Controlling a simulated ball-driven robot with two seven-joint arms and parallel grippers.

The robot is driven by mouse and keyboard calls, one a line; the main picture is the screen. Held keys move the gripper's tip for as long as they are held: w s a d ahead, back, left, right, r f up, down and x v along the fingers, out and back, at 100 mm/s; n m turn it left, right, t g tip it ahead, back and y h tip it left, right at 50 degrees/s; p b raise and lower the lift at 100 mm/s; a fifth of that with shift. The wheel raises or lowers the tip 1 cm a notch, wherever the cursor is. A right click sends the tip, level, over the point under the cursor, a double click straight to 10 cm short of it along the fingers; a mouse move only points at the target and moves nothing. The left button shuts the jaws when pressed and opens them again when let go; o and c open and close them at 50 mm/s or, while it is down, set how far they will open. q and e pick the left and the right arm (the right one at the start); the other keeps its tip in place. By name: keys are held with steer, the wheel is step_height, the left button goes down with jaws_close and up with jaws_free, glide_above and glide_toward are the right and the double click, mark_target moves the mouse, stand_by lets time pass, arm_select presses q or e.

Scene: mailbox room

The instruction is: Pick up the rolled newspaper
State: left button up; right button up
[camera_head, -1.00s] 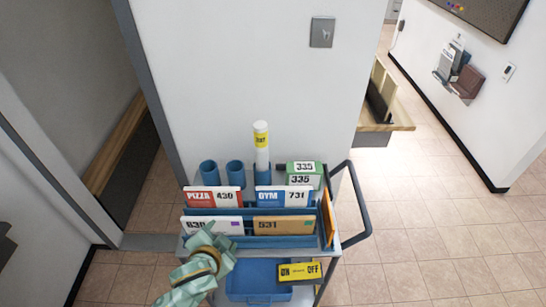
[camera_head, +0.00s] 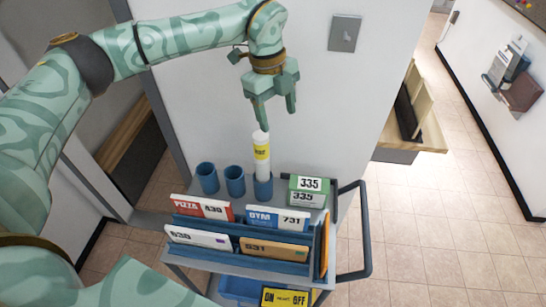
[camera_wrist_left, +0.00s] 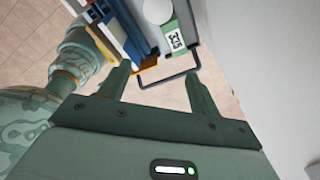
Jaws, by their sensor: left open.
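The rolled newspaper (camera_head: 262,165) is a white upright roll with a yellow label, standing in a blue cup (camera_head: 263,189) at the back of the cart in the head view. In the left wrist view its round white end (camera_wrist_left: 158,11) shows at the top edge. My left gripper (camera_head: 277,119) is open and empty, fingers pointing down, just above the top of the newspaper in the head view. In the left wrist view its fingers (camera_wrist_left: 157,76) are spread, with the newspaper beyond them and not between them. The newspaper's lower end is hidden in the cup. My right gripper is not in view.
Two empty blue cups (camera_head: 207,178) stand left of the newspaper. A green 335 box (camera_head: 308,190) stands close on its right. Envelopes such as PIZZA 430 (camera_head: 202,208) fill the rack in front. The wall (camera_head: 330,110) rises behind; the cart handle (camera_head: 365,235) is at right.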

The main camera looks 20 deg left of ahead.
arm_select(q)
step_height(320, 180, up, 2)
steer(key=n+y, duration=0.2)
glide_above(261, 145)
steer(key=w, duration=0.2)
steer(key=f, duration=0.6)
steer(key=a+f, duration=0.1)
steer(key=f, duration=0.2)
steer(key=shift+f+b, duration=0.3)
step_height(261, 145, down, 6)
steer(key=shift+s+d, duration=0.1)
steer(key=shift+r, duration=0.1)
jaws_close()
steer(key=shift+r, duration=0.1)
